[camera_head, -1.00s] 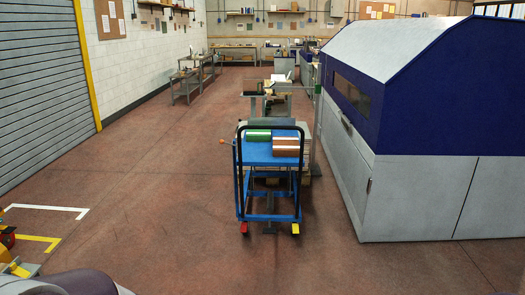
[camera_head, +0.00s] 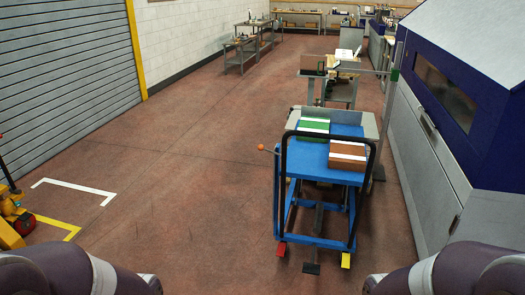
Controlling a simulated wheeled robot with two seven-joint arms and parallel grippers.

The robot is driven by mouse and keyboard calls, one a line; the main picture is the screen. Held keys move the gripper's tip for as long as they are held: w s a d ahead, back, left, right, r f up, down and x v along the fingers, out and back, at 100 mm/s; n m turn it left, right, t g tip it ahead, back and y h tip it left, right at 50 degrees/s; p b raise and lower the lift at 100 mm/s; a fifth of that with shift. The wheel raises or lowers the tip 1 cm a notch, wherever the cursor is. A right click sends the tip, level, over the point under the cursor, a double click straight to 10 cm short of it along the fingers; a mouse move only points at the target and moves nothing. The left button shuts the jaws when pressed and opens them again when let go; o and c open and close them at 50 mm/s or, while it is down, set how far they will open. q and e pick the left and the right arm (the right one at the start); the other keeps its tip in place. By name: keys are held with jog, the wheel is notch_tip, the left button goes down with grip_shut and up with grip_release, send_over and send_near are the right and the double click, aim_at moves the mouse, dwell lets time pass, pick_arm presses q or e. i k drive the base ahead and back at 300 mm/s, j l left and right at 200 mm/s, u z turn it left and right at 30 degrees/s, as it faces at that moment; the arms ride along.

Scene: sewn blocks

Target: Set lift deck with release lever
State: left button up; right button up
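A blue lift cart with a flat blue deck (camera_head: 311,160) stands ahead, right of centre. A black push handle (camera_head: 284,150) rises at its near end. A green block (camera_head: 313,127) with a white band and a brown block (camera_head: 347,152) with a white band lie on the deck. A lever with an orange knob (camera_head: 262,147) sticks out at the cart's left side. A red pedal (camera_head: 281,250), a yellow pedal (camera_head: 346,260) and a dark pedal (camera_head: 311,268) sit low at the near end. Parts of both my arms show at the bottom corners; neither gripper is in view.
A large blue and grey machine (camera_head: 440,110) stands close on the cart's right. A grey stand (camera_head: 370,122) is just behind the cart. A yellow pallet truck (camera_head: 12,222) is at the left edge by white and yellow floor lines. The floor left of the cart is clear.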

aim_at(260, 147)
jog(key=i+j+u, duration=0.15)
jog(key=i, duration=0.55)
jog(key=i+l+u, duration=0.15)
jog(key=i, duration=0.55)
jog(key=i+u, duration=0.15)
jog(key=i, duration=0.55)
jog(key=i+l+u, duration=0.15)
jog(key=i, duration=0.55)
